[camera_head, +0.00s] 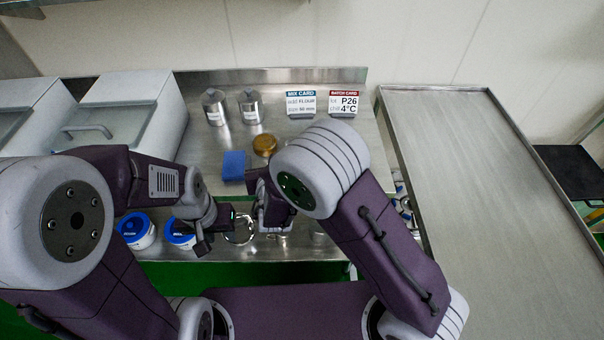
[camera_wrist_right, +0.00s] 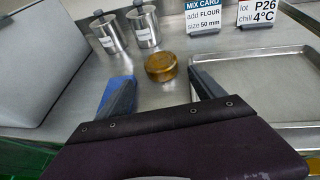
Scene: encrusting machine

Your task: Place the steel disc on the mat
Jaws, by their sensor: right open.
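A round, shiny, ring-like metal piece (camera_head: 240,230) lies by the front of the steel bench, close to my left gripper; I cannot tell for sure that it is the steel disc. My left gripper (camera_head: 215,235) is low over the front of the bench, and its jaws are too small and dark to read. My right gripper (camera_wrist_right: 163,92) is open, with nothing seen between its fingers; in the head view its arm partly hides it. A flat blue piece (camera_head: 233,165) lies beside a brass-coloured round piece (camera_head: 265,145), beyond the right gripper. I cannot clearly pick out the mat.
Two steel canisters (camera_head: 214,107) and two cards, a mix card (camera_head: 301,103) and a batch card (camera_head: 344,104), stand at the back. Blue-lidded tubs (camera_head: 136,230) are at front left. White bins (camera_head: 120,110) stand left.

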